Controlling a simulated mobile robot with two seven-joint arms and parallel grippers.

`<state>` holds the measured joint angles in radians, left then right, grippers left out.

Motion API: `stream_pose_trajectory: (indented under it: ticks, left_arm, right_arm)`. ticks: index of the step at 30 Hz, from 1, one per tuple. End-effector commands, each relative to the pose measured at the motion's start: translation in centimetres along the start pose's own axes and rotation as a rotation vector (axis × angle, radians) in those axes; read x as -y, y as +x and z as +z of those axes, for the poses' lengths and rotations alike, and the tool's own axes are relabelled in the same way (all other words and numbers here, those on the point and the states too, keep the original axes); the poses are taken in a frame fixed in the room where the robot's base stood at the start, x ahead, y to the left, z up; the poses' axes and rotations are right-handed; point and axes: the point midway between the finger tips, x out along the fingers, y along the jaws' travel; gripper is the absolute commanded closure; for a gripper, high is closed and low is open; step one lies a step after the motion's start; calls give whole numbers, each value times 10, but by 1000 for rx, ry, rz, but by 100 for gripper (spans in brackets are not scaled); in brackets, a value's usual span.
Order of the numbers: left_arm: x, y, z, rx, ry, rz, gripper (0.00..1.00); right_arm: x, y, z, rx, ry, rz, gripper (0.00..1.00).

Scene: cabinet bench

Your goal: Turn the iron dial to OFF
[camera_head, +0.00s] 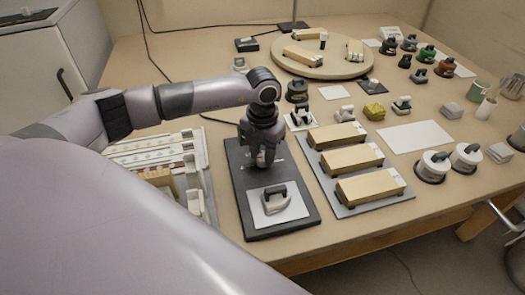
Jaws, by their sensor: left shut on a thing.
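A dark flat base (237,172) lies on the bench in front of me. A pale square plate (258,217) is on its near half, and a small iron (272,203) with a dark handle rests on that plate. My left gripper (264,162) points down over the far half of the base, behind the iron and apart from it. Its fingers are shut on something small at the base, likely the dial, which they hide. I cannot read the dial's setting; a small light mark shows beside the fingers. My right gripper is out of view.
A grey tray with several wooden blocks (351,158) lies just right of the base. A white rack (199,172) stands close on the left. A round board (320,68) and many small irons and pots fill the back and right. A white sheet (415,136) lies at right.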

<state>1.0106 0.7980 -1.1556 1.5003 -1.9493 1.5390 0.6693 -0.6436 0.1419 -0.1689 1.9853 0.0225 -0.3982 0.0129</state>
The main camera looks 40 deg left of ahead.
Motion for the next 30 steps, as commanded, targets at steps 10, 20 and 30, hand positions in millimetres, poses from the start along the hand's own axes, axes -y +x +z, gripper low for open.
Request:
stream_pose_trajectory:
  ticks: [10,20,30]
  left_arm:
    - [0,-2,1,4,-54,-1,97]
    - [0,-2,1,5,-55,-1,64]
    - [0,-1,1,2,-53,0,41]
  right_arm:
    - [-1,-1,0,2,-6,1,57]
    - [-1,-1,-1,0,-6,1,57]
    - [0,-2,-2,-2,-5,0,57]
